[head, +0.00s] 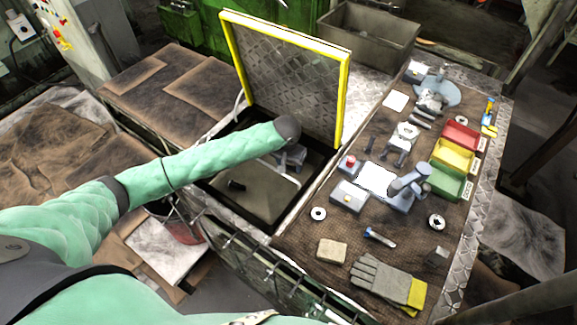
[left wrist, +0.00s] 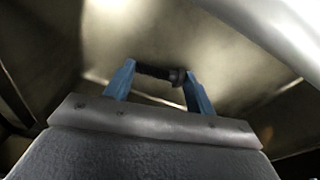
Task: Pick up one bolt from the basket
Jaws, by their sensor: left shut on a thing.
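The basket (head: 258,203) is a dark-rimmed bin sunk in the bench, with a beige inside. A dark bolt (head: 236,185) shows inside it, left of the middle. My left gripper (head: 291,158) is down in the basket's far right part, its fingers mostly hidden by my arm in the head view. In the left wrist view, its two blue fingers (left wrist: 158,80) are shut on a dark bolt (left wrist: 156,72). That bolt lies crosswise between the fingertips, with its head at the right finger. My right gripper is not in view.
A yellow-framed lid (head: 290,80) stands open behind the basket. To the right, a bench mat holds a control box (head: 348,195), red (head: 461,137), yellow and green bins, and gloves (head: 385,283). A grey metal trough (head: 368,38) stands at the back.

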